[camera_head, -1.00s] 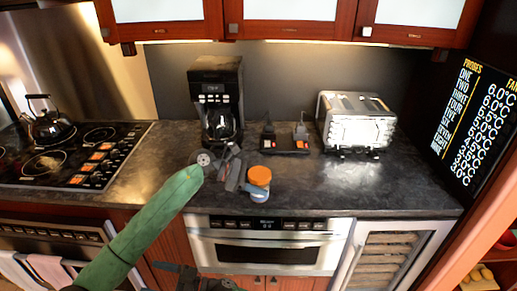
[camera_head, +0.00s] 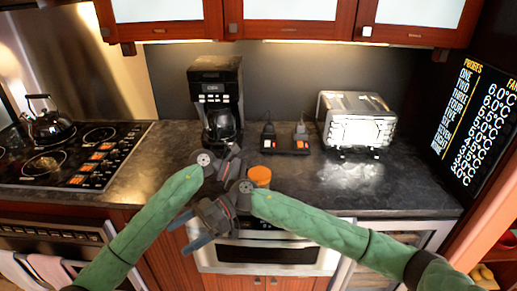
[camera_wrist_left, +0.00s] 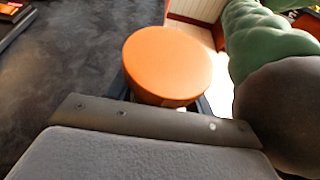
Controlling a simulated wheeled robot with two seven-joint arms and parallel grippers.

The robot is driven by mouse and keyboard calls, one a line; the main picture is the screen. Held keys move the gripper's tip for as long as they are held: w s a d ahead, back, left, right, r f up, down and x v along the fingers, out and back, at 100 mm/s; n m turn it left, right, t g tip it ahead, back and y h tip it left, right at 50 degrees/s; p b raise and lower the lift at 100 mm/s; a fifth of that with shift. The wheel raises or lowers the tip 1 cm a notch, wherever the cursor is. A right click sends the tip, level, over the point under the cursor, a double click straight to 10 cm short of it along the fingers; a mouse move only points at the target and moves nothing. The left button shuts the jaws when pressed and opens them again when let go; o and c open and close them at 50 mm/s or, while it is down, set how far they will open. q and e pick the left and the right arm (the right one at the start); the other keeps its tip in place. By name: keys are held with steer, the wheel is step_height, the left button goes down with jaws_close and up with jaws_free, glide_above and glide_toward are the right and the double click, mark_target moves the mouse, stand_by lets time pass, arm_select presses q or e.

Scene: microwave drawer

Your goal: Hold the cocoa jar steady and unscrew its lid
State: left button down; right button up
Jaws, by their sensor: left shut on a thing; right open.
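The cocoa jar's orange lid (camera_head: 259,174) shows on the counter's front part, right of my left gripper (camera_head: 233,170). In the left wrist view the round lid (camera_wrist_left: 168,62) is on top of the jar, with dark finger parts at both sides below it. My left gripper is shut on the jar; the lid hides most of the jar body. My right gripper (camera_head: 181,237) is open and empty. It points left and down in front of the counter edge, with its wrist close in front of the jar, hiding the jar's lower part.
A coffee maker (camera_head: 217,95) stands behind the jar. Two small dark devices (camera_head: 285,145) and a toaster (camera_head: 357,120) are at the back right. A stove (camera_head: 75,155) is at left. The counter (camera_head: 340,180) right of the jar is clear.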

steer(key=w+d+r+m+t+h, duration=0.1)
steer(key=w+d+r+t+h, duration=0.4)
steer(key=w+r, duration=0.4)
steer(key=w+d+r+m+t+h, duration=0.1)
steer(key=w+d+r+t+h, duration=0.25)
steer(key=w+d+r, duration=0.55)
steer(key=m+t+h, duration=0.2)
steer(key=m+h, duration=0.2)
glide_above(259, 173)
steer(key=shift+y, duration=0.25)
steer(key=f, duration=0.4)
steer(key=a+f, duration=0.1)
steer(key=f, duration=0.1)
steer(key=shift+s+f, duration=0.2)
steer(key=shift+w+d+f+t, duration=0.15)
steer(key=shift+d+f+t, duration=0.1)
steer(key=shift+d+f, duration=0.25)
steer(key=shift+f, duration=3.85)
steer(key=c, duration=1)
steer(key=shift+n, duration=1.5)
